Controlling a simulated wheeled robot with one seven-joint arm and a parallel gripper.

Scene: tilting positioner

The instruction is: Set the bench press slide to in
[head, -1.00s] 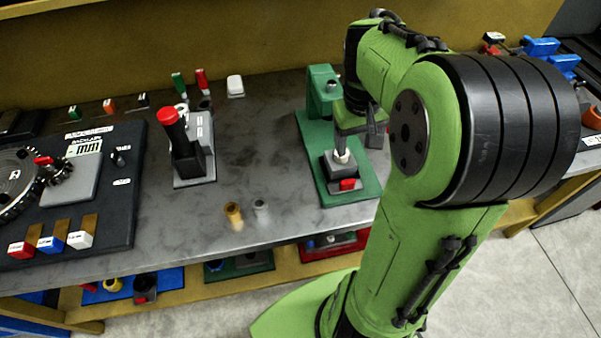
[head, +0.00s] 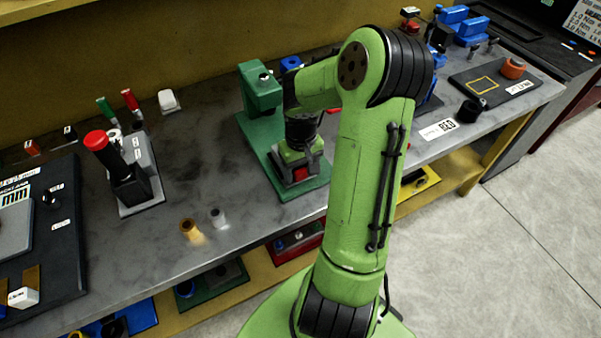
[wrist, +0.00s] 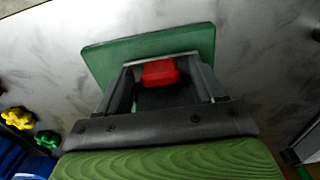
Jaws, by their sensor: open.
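The green bench press (head: 262,90) stands on the bench, with its upright at the back and its green base plate (head: 312,188) reaching toward the front edge. Its slide has a red front block (head: 302,174), which also shows in the wrist view (wrist: 160,73). My gripper (head: 297,168) is low over the front of the press. In the wrist view its two fingers (wrist: 161,78) are open, one on each side of the red block, with a gap visible. My arm and gripper hide most of the slide, so its position is unclear.
A black toggle unit with a red knob (head: 95,140) stands to the left. Yellow and grey small cylinders (head: 188,228) sit near the front edge. Blue fixtures (head: 466,28) and a dark plate with an orange knob (head: 512,68) are at right. Bench between is clear.

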